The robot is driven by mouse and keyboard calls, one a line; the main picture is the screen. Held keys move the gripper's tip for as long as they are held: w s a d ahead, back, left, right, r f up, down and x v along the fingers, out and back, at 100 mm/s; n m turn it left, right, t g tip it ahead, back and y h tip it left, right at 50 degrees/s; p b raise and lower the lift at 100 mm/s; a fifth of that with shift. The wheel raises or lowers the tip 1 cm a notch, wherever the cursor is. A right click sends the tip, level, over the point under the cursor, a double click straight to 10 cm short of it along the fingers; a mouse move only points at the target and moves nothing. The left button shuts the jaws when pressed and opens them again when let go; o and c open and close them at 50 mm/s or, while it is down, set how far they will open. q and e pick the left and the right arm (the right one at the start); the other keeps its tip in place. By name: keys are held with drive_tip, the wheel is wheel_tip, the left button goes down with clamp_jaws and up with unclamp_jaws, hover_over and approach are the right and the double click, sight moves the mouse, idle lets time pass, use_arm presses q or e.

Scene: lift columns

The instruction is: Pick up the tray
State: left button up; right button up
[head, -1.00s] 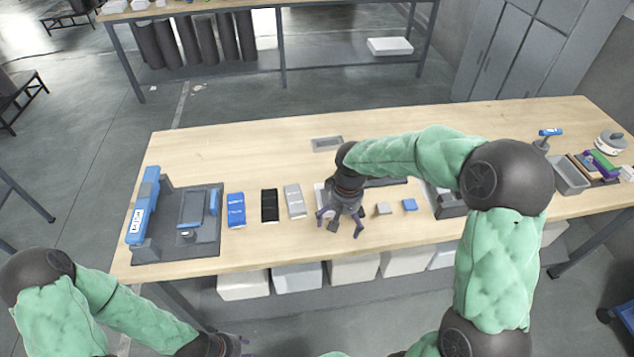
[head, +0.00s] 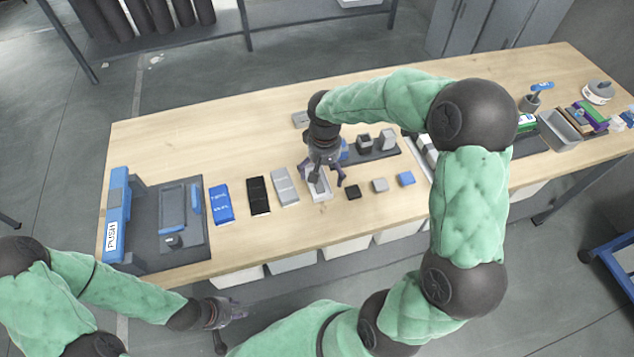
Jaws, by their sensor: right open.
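My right gripper (head: 323,182) is open, pointing down over a small light-grey, box-like piece (head: 319,195) in the row on the wooden table; whether it touches the piece I cannot tell. A dark flat tray (head: 392,152) holding several small blocks lies just behind and right of this gripper, partly hidden by my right arm. A grey open bin-like tray (head: 560,131) stands at the right of the table. Which one the task means I cannot tell. My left gripper (head: 238,309) is low, in front of the table edge, away from the trays; its fingers are too small to judge.
A dark fixture with a blue PUSH bar (head: 116,220) sits at the table's left end. Blue (head: 221,205), black (head: 258,196) and grey (head: 284,187) flat pieces lie beside it. Small cubes (head: 380,185) lie right of the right gripper. The table's back left is clear.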

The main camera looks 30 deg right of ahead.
sight(323, 185)
wheel_tip(323, 185, down, 5)
drive_tip(key=shift+a+f+b, duration=0.1)
drive_tip(key=shift+a+b, duration=0.05)
drive_tip(key=shift+b, duration=0.85)
drive_tip(key=c, duration=1.1)
